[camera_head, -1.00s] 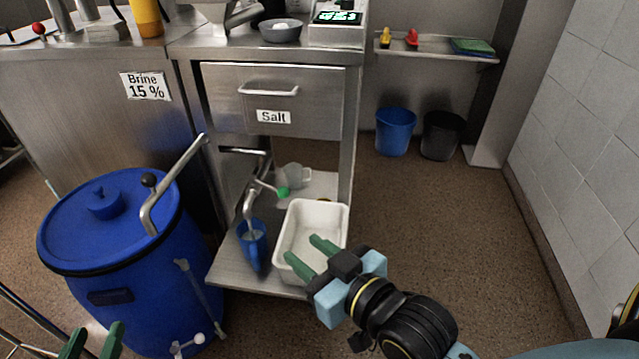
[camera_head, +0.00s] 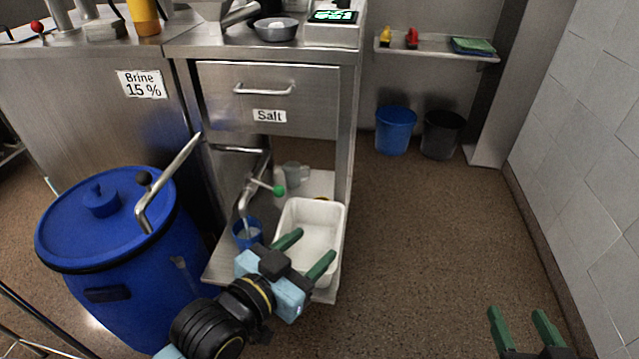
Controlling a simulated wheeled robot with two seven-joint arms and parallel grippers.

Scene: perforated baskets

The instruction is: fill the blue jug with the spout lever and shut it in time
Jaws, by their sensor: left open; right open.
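The blue jug (camera_head: 239,238) stands on the low steel shelf under the bent metal spout (camera_head: 243,203). A pale streak shows between the spout's end and the jug's inside; I cannot tell the fill level. The spout lever with its green knob (camera_head: 279,190) sticks out to the right above the jug. My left gripper (camera_head: 304,247) is open and empty, in front of the white tub and right of the jug; its wrist hides the jug's lower part. My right gripper (camera_head: 518,318) is open and empty at the bottom right, over the floor.
A white tub (camera_head: 322,213) stands right of the jug. A grey jug (camera_head: 296,172) is behind. The salt drawer (camera_head: 270,85) is above. A blue barrel (camera_head: 70,225) with a bent metal bar (camera_head: 170,181) stands left. The floor (camera_head: 420,230) at right is open.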

